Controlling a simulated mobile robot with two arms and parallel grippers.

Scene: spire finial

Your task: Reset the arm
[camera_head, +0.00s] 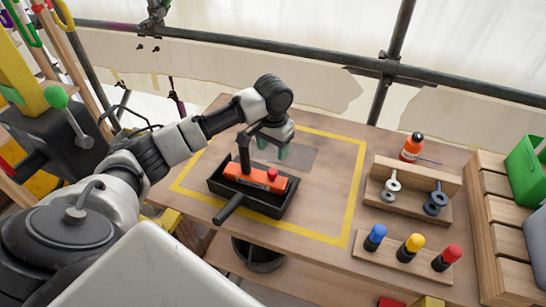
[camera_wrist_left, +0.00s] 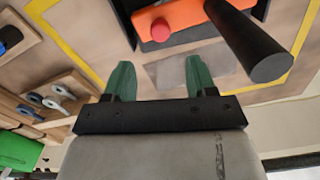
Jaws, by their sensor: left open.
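My left arm (camera_head: 180,143) reaches in from the left over the wooden table. My left gripper (camera_head: 283,152) points down behind the black tray (camera_head: 276,208). In the left wrist view its two green fingers (camera_wrist_left: 160,82) are spread apart with nothing between them. The black tray holds an orange block (camera_head: 255,179) with a red knob (camera_head: 272,174). The orange block also shows in the left wrist view (camera_wrist_left: 195,15), beyond the fingertips, apart from them. My right gripper is not in view.
A yellow outline (camera_head: 352,200) surrounds the tray and a grey patch (camera_head: 300,155). To the right stand a wooden rack (camera_head: 410,178) with metal parts, an orange bottle (camera_head: 411,150), and blue, yellow and red-topped pegs (camera_head: 413,243). A green bin (camera_head: 525,170) is at the far right.

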